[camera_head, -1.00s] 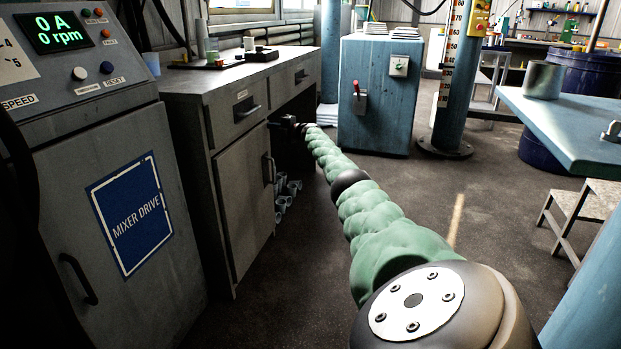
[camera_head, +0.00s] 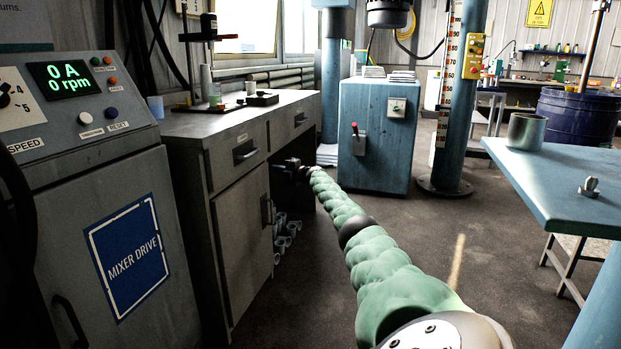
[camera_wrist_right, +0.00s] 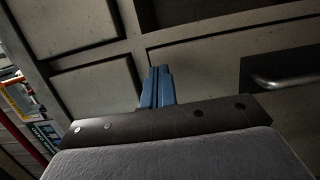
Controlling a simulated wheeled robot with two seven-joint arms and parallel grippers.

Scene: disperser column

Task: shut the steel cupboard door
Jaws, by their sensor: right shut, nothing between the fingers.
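The steel cupboard is a grey bench unit (camera_head: 187,128) at left centre in the head view, with drawers above a hinged door (camera_head: 242,240). The door looks about flush with the front; a small gap cannot be ruled out. Its dark handle (camera_head: 268,212) is at its right edge. My right gripper (camera_head: 287,168) is beside the front, near the door's upper right corner; its fingers are too small to make out there. In the right wrist view its blue fingers (camera_wrist_right: 157,86) are together and empty, close to grey panels with seams (camera_wrist_right: 95,95). Whether they touch is unclear.
The mixer drive cabinet (camera_head: 60,200) stands left of the cupboard. A blue cabinet (camera_head: 375,150) stands behind, and a blue table (camera_head: 560,185) with a metal cup (camera_head: 527,131) is at right. Small pale items (camera_head: 285,235) lie under the bench. The floor between is clear.

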